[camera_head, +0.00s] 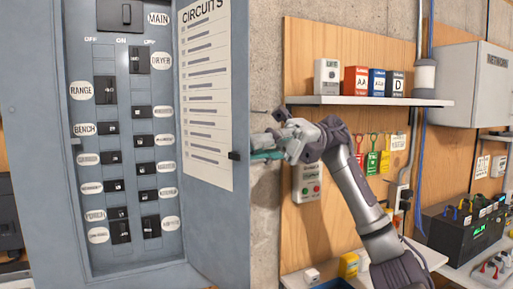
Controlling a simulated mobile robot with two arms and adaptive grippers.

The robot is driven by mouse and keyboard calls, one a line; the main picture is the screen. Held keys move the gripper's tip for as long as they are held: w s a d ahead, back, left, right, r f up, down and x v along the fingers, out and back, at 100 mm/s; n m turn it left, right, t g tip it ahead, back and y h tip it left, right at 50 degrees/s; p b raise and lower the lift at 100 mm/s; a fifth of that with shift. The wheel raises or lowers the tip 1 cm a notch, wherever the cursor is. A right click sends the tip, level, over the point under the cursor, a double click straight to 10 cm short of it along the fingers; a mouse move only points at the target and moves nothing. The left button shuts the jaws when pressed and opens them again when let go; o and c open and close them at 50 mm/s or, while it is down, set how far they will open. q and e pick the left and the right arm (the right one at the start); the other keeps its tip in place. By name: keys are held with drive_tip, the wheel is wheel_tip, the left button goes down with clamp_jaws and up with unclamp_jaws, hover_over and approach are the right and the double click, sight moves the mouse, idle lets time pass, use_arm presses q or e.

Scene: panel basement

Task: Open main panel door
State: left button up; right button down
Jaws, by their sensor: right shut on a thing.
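The main panel (124,254) is the grey breaker box at the left, with rows of black breakers and white oval labels. Its door (207,225) stands swung open at the right side of the box. The inner face shows a CIRCUITS list (205,100) and a small black latch (234,155) near the free edge. My right gripper (262,150) is shut on the door at that free edge, at latch height. My left gripper is out of view.
A shelf (370,101) with several small boxes is on the wooden board behind my right arm. A grey NETWORK cabinet (455,85) hangs at the right. Below is a bench with a black battery-like unit (462,232) and a yellow item (349,265).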

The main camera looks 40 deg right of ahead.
drive_tip(key=shift+d, duration=0.15)
idle(0.3)
drive_tip(key=c, duration=1.1)
unclamp_jaws()
drive_tip(key=shift+w, duration=0.1)
drive_tip(key=shift+c, duration=0.2)
drive_tip(key=d, duration=1.2)
drive_tip(key=shift+w, duration=0.15)
drive_tip(key=shift+a, duration=0.1)
